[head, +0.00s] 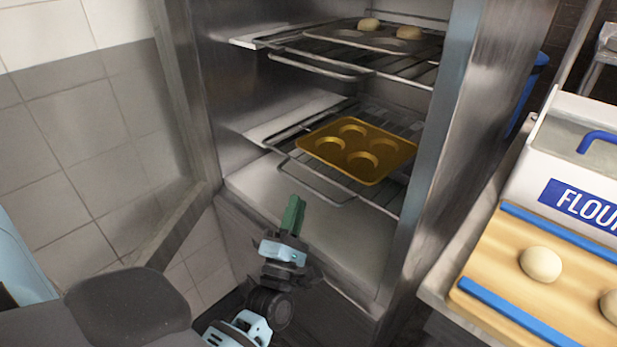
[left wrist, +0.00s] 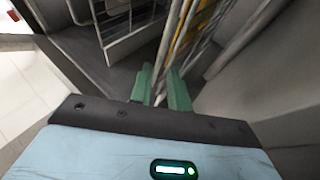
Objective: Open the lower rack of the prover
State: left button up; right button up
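The prover stands open, with two wire racks inside. The lower rack (head: 375,194) bears a golden tray (head: 362,166) with round hollows, and its wire front handle (head: 312,183) faces me. My left gripper (head: 295,205) is just below and in front of that handle, its green fingers pointing up toward it. In the left wrist view the two fingers (left wrist: 160,80) stand a little apart, with rack wires beyond them. I cannot tell whether a finger touches the handle. My right gripper is out of view.
The upper rack (head: 395,62) holds a tray with dough balls (head: 369,24). A prover side wall (head: 430,150) stands right of the racks. Farther right, a counter carries a flour bin (head: 570,165) and a board (head: 495,262) with dough balls. A tiled wall (head: 90,130) is at left.

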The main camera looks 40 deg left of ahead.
pick_arm(q)
jog(key=p+x, duration=0.1)
jog(key=x, duration=0.6)
jog(key=shift+w+r, duration=0.2)
jog(key=shift+w, duration=0.05)
jog(key=shift+a, duration=0.1)
jog(key=shift+c, duration=0.5)
grip_shut()
